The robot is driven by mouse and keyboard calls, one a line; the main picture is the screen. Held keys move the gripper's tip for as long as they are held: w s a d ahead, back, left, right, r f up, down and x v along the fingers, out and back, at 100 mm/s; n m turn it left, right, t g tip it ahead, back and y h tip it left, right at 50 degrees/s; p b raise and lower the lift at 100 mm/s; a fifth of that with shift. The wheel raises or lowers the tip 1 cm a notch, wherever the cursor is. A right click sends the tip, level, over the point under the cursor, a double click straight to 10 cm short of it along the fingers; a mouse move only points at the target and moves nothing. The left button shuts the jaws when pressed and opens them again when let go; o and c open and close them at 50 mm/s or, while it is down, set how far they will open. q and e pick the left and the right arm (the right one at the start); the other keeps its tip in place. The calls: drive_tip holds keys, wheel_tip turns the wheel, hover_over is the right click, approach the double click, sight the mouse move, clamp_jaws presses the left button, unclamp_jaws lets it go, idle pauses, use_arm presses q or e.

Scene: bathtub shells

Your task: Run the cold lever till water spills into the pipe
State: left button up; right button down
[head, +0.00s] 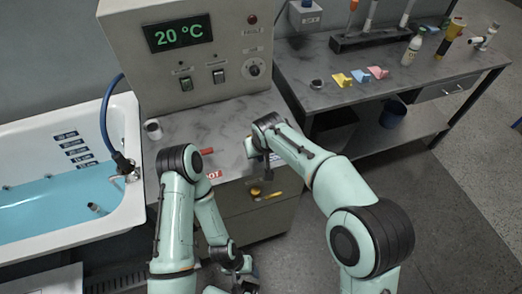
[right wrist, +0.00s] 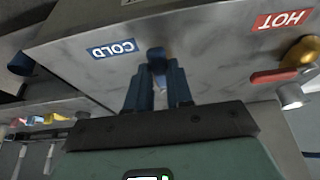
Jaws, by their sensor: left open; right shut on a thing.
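In the right wrist view, a blue lever (right wrist: 157,62) stands beside the blue COLD label (right wrist: 112,49). My right gripper (right wrist: 158,72) is shut on it. The head view shows my right gripper (head: 267,168) at the front of the grey counter, partly hidden by its own arm. A red lever (right wrist: 278,76) lies near the red HOT label (right wrist: 282,19). My left gripper (head: 242,270) is open and empty, low in front of the counter. No running water shows, and I cannot make out the pipe.
A white tub (head: 133,210) with blue water stands at the left. A control box (head: 205,50) reading 20 °C stands on the counter (head: 225,120). A side table (head: 330,85) with coloured pieces and bottles is at the right. Floor at the lower right is clear.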

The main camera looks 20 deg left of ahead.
drive_tip(key=c, duration=1)
unclamp_jaws()
drive_tip(key=shift+r, duration=0.1)
drive_tip(key=v, duration=1.3)
